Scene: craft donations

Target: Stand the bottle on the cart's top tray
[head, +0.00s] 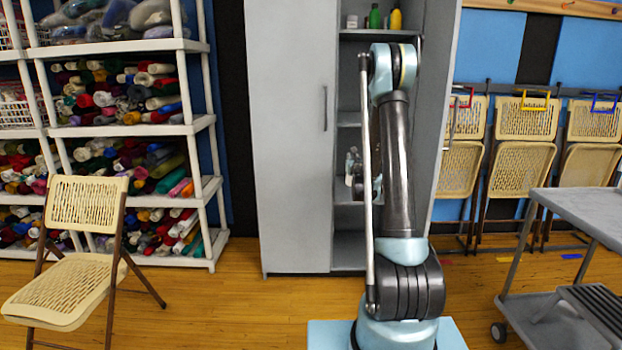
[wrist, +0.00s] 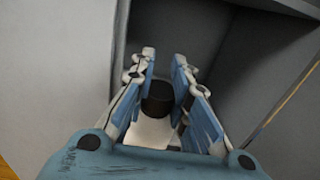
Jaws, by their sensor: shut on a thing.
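My gripper (wrist: 164,62) is shut on a bottle with a dark cap (wrist: 158,98) and a pale body (wrist: 150,131), held between the two fingers in the wrist view. I cannot tell whether its base touches a shelf. In the head view my arm reaches into the open side of a grey cabinet, and part of my gripper (head: 352,165) shows at mid height, left of my arm. The bottle is not clear there. The grey cart's top tray (head: 585,208) is at the right edge, bare where it shows.
The cabinet's closed left door (head: 290,130) stands beside the opening. A green bottle (head: 375,17) and a yellow bottle (head: 396,19) stand on its upper shelf. A folding chair (head: 75,270) is at the left. The cart's lower shelf (head: 545,318) holds a dark slatted thing. Floor between cabinet and cart is clear.

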